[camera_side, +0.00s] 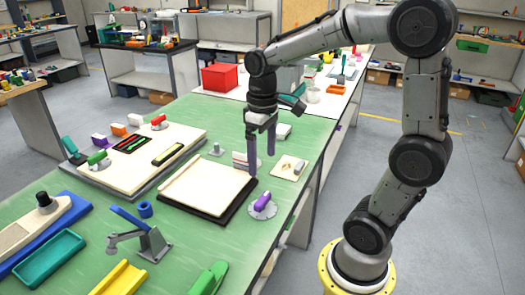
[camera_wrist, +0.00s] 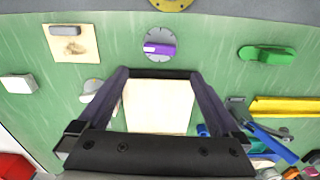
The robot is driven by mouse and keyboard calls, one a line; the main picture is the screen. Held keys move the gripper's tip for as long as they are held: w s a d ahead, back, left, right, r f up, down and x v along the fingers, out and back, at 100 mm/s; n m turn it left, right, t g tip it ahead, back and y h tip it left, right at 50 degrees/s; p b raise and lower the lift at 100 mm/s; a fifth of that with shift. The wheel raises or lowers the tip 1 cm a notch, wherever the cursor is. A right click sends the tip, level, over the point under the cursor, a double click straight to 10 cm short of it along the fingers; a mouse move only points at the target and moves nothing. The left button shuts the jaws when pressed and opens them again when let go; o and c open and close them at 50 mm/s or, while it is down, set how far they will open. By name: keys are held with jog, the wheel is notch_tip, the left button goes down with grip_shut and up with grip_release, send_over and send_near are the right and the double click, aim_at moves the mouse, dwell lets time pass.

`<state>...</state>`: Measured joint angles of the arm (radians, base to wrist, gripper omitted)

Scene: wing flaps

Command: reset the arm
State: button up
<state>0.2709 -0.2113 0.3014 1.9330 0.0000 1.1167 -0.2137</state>
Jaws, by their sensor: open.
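My gripper (camera_side: 262,150) hangs down from my arm over the green table (camera_side: 190,246). Its fingers are apart and nothing shows between them. In the side view it is by the far right corner of a cream board in a dark frame (camera_side: 206,188). In the wrist view my gripper (camera_wrist: 163,85) spans the same cream board (camera_wrist: 160,108), which lies below the fingers. A purple knob on a grey disc (camera_side: 263,203) sits just in front of the fingers in the side view. The knob also shows ahead of the fingertips in the wrist view (camera_wrist: 160,48).
A small wooden board (camera_side: 289,167) lies right of my gripper. A board with coloured handles (camera_side: 140,155) stands left. A grey clamp with a blue lever (camera_side: 140,235), a yellow channel (camera_side: 120,280) and a green handle (camera_side: 208,279) lie in front. A red box (camera_side: 219,77) stands behind.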

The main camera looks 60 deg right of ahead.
jog(key=shift+r, duration=0.6)
jog(key=s+a+r+t, duration=0.2)
jog(key=s+a+t, duration=0.3)
jog(key=s, duration=0.5)
jog(key=shift+s+a+n+t, duration=0.3)
jog(key=shift+a, duration=0.95)
